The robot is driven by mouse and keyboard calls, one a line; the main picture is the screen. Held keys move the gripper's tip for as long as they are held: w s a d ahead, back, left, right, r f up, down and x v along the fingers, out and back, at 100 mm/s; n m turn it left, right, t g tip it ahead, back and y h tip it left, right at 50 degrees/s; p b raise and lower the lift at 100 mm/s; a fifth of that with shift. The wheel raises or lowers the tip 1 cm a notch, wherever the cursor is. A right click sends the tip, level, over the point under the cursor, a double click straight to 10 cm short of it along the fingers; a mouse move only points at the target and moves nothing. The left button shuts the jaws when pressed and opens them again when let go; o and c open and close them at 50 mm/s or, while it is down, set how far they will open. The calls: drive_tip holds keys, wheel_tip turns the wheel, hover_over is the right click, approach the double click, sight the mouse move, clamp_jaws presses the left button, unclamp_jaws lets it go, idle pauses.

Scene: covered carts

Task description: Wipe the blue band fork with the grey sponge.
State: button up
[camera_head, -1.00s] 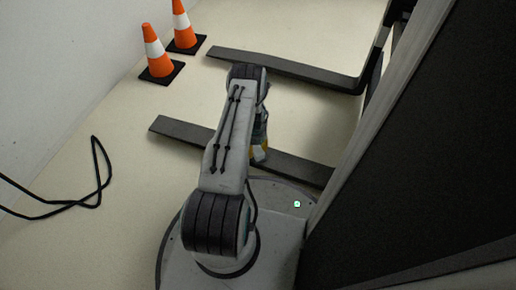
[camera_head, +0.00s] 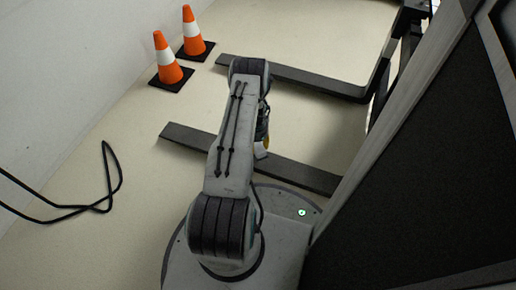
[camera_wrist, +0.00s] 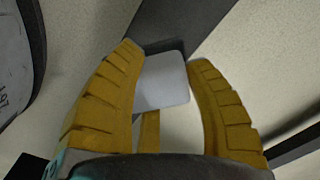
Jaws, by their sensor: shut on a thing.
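The grey sponge (camera_wrist: 165,82) is between the yellow fingers of my gripper (camera_wrist: 165,60) in the wrist view. My gripper is shut on it. In the head view my arm hides most of the gripper, and a pale bit of the sponge (camera_head: 261,150) shows beside the near fork. Two dark forks lie low over the floor: a near one (camera_head: 295,172) and a far one (camera_head: 310,82). No blue band shows on either, so I cannot tell which is the blue band fork. A dark fork (camera_wrist: 200,22) also runs behind the sponge in the wrist view; contact is unclear.
Two orange and white cones (camera_head: 169,62) stand at the upper left by the wall. A black cable (camera_head: 108,175) lies on the floor at left. A large dark panel (camera_head: 430,170) fills the right side. Pale floor is clear between the forks.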

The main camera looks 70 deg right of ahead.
drive_tip(key=shift+r+p, duration=0.4)
drive_tip(key=shift+r, duration=0.7)
